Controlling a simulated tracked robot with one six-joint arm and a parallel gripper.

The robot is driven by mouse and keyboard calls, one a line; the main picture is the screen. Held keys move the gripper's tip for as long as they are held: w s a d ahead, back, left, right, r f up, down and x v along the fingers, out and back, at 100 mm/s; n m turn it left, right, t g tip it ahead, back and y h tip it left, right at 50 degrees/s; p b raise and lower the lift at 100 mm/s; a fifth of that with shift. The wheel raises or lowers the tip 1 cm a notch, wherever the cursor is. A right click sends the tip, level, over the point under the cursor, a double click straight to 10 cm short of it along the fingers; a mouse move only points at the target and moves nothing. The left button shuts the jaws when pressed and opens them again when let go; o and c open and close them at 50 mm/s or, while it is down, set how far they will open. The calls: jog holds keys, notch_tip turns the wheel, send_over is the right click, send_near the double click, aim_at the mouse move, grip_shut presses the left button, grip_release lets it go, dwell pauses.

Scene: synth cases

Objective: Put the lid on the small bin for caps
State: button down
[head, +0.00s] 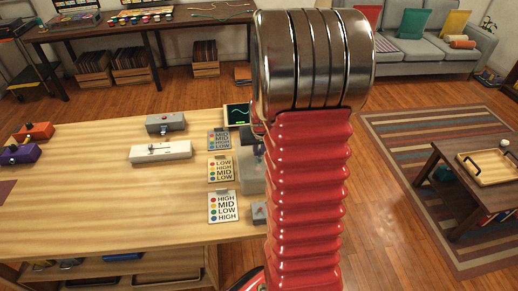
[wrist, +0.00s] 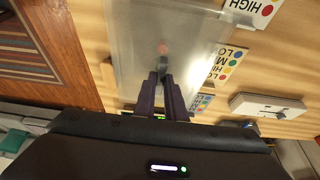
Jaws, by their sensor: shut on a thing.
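My gripper (wrist: 163,70) is shut at the near part of a clear, frosted panel, which looks like the lid (wrist: 205,30). The part between the fingertips is too small to make out. A small reddish spot shows at the panel just beyond the fingertips. In the head view a frosted, see-through box shape (head: 252,180) stands at the right end of the wooden table, partly hidden by my arm. I cannot tell there whether it is the small bin, the lid, or both, nor whether they touch. My gripper is mostly hidden behind my arm in the head view.
Label cards with coloured dots (head: 222,207) lie left of the frosted box. A white device (head: 160,151), a grey one (head: 165,123), and orange and purple ones (head: 20,153) stand on the table (head: 110,210). A small screen (head: 237,115) is behind the box. The middle front is clear.

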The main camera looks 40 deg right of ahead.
jog(key=shift+f, duration=0.15)
jog(key=c, duration=1.7)
grip_release()
jog(key=shift+c, duration=0.2)
jog(key=v, duration=1.3)
jog(key=shift+s+a+r, duration=0.15)
jog(key=shift+r, duration=0.1)
jog(key=shift+s, duration=0.1)
